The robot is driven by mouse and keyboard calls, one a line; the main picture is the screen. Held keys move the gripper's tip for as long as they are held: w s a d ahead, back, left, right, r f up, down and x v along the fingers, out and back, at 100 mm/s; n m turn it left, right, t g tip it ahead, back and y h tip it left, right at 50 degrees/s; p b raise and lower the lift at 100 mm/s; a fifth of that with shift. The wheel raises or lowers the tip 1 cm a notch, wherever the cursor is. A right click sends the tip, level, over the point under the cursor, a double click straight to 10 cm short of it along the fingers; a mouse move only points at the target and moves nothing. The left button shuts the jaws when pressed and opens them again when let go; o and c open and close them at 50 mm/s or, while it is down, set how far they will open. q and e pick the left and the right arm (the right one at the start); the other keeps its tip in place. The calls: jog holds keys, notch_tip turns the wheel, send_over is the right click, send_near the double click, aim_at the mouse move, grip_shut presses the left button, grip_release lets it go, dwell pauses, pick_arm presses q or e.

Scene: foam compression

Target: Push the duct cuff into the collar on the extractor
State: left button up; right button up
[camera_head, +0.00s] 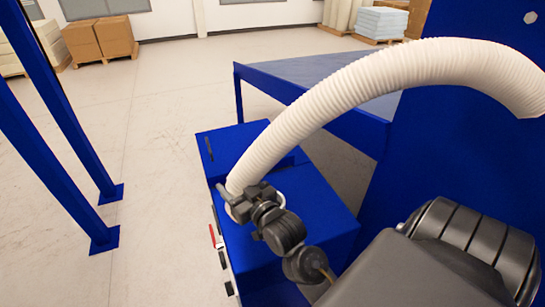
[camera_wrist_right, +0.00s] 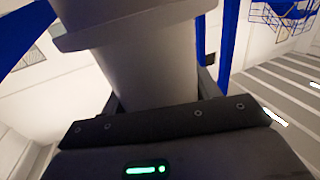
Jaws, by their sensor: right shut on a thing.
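The white ribbed duct (camera_head: 375,83) arcs from the upper right down to my right gripper (camera_head: 238,203). My right gripper is shut on the smooth, pale duct cuff (camera_wrist_right: 143,75) at the hose's lower end, which stands between the jaws in the wrist view. A wider pale rim shows at the top of that view. The blue box-shaped extractor (camera_head: 312,212) is below and beside the gripper. My left gripper is not in view.
Blue posts (camera_head: 60,160) stand at the left. Cardboard boxes (camera_head: 100,36) are far back. The floor between posts and extractor is clear.

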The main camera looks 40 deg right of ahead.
jog(key=w+d+f+b, duration=0.1)
jog(key=d+f+b, duration=0.1)
jog(key=d, duration=0.4)
jog(key=w+d+f+b, duration=0.2)
jog(key=d+f, duration=0.2)
jog(key=d, duration=0.2)
jog(key=shift+d+f+m+h, duration=0.3)
jog(key=shift+d+m+h, duration=0.05)
jog(key=shift+m+h, duration=0.05)
jog(key=shift+r+p, duration=0.1)
jog(key=shift+p, duration=0.3)
jog(key=shift+p, duration=0.65)
dwell(1.0)
jog(key=shift+f+b, duration=0.7)
jog(key=shift+f, duration=0.95)
jog(key=shift+p, duration=0.35)
dwell(0.7)
jog(key=shift+f, duration=0.35)
dwell(0.5)
